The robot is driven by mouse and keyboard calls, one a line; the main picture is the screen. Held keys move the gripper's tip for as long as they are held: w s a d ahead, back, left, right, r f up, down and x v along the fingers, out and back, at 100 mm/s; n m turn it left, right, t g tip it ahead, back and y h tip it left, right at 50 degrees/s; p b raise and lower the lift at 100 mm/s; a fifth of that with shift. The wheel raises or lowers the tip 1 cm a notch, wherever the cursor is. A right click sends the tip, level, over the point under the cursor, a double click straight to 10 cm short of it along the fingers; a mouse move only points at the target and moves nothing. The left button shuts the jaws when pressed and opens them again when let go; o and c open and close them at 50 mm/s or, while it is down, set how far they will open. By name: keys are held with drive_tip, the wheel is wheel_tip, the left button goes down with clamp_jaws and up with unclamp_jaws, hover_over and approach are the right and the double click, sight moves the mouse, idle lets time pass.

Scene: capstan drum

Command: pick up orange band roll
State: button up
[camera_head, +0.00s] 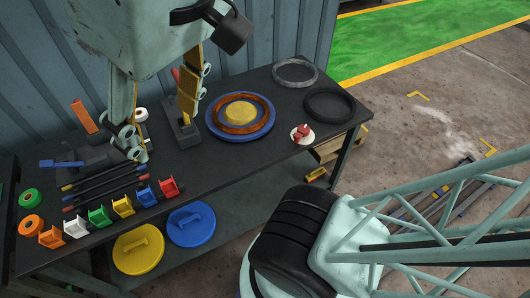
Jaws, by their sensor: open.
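The orange band roll (32,226) lies at the left front corner of the dark bench, beside a green roll (31,198). My gripper (162,118) hangs over the back middle of the bench in the camera_head view, its two fingers spread wide apart. It is to the right of the orange band roll and well apart from it. Nothing shows held between the fingers. The exact height of the fingertips above the bench cannot be told.
A blue disc (240,135) with a brown ring sits farther right. A corrugated wall (40,60) stands behind.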

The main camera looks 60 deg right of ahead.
drive_tip(key=shift+s+f, duration=0.3)
drive_tip(key=shift+f, duration=0.15)
drive_tip(key=w+a+r+n+g, duration=0.1)
drive_tip(key=w+a+n, duration=0.1)
drive_tip(key=w, duration=0.7)
drive_tip(key=w+a+r+n, duration=0.1)
drive_tip(key=w+a, duration=0.1)
drive_tip(key=w, duration=0.6)
drive_tip(key=w+a+f+n+g, duration=0.1)
drive_tip(key=w+a+f+n, duration=0.2)
drive_tip(key=w, duration=0.6)
drive_tip(key=w+a+f, duration=0.2)
drive_tip(key=w+a, duration=0.2)
drive_tip(key=w, duration=0.5)
drive_tip(key=w+a+f+n, duration=0.2)
drive_tip(key=w+a+f, duration=0.4)
drive_tip(key=f, duration=0.4)
drive_tip(key=w+a+f+n+g, duration=0.1)
drive_tip(key=w+a+f+n, duration=0.1)
drive_tip(key=w+a+f, duration=0.5)
drive_tip(key=w+a+f+n+g, duration=0.1)
drive_tip(key=w+a+f, duration=0.5)
drive_tip(key=f, duration=0.7)
drive_tip(key=shift+w+a+n, duration=0.3)
drive_tip(key=shift+w+n, duration=0.2)
drive_tip(key=shift+w, duration=0.8)
drive_tip(key=shift+f, duration=0.15)
